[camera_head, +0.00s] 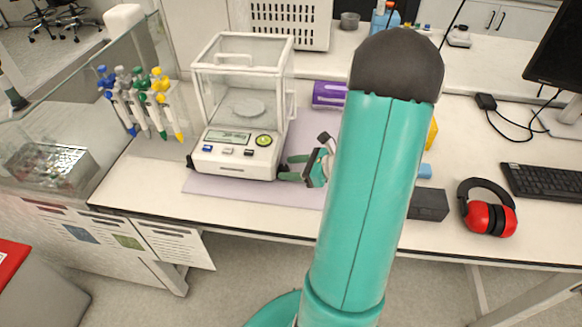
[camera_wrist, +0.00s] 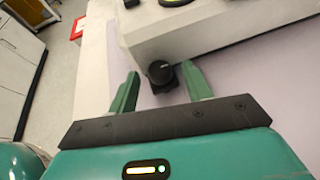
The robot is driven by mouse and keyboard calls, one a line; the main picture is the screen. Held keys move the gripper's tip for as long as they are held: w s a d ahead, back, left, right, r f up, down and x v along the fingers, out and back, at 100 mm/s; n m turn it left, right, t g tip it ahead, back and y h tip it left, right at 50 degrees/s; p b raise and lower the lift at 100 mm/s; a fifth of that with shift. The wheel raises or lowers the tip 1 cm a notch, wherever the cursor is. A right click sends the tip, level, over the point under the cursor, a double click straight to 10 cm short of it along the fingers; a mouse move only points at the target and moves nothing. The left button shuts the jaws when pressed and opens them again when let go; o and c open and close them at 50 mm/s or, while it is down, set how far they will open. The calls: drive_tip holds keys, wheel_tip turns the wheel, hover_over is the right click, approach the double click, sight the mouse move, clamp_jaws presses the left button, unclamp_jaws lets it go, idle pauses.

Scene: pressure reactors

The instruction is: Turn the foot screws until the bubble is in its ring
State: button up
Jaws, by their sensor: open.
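The white balance (camera_head: 232,160) stands on a lilac mat, with a clear draft shield on top. A round green level dial (camera_head: 263,140) sits on its front panel; the bubble inside is too small to read. A dark foot (camera_head: 190,161) shows at the balance's left corner. In the wrist view a black foot screw (camera_wrist: 160,74) sticks out at the corner of the balance (camera_wrist: 215,25). My gripper (camera_wrist: 160,82) is open, with one green finger on each side of that screw; contact cannot be told. In the head view my gripper (camera_head: 291,168) is at the balance's right front corner.
The lilac mat (camera_head: 225,189) lies flat under the balance. A pipette rack (camera_head: 140,100) stands left of it. A purple box (camera_head: 328,94), a dark block (camera_head: 429,205), red ear defenders (camera_head: 489,217) and a keyboard (camera_head: 545,184) are on the bench to the right.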

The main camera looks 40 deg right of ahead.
drive_tip(key=shift+w+a, duration=0.1)
drive_tip(key=shift+w, duration=0.15)
drive_tip(key=c, duration=1)
drive_tip(key=shift+o, duration=0.2)
drive_tip(key=shift+n, duration=0.3)
drive_tip(key=shift+w+d+f+n+g+y, duration=0.1)
drive_tip(key=shift+d+n+g+y, duration=0.15)
drive_tip(key=shift+n+g+y, duration=0.65)
drive_tip(key=shift+w+d+n+g+y, duration=0.1)
drive_tip(key=shift+n+g+y, duration=0.6)
drive_tip(key=shift+n+y, duration=0.15)
drive_tip(key=shift+w+d+n+g+y, duration=0.1)
drive_tip(key=shift+n+g+y, duration=0.65)
drive_tip(key=shift+n, duration=0.1)
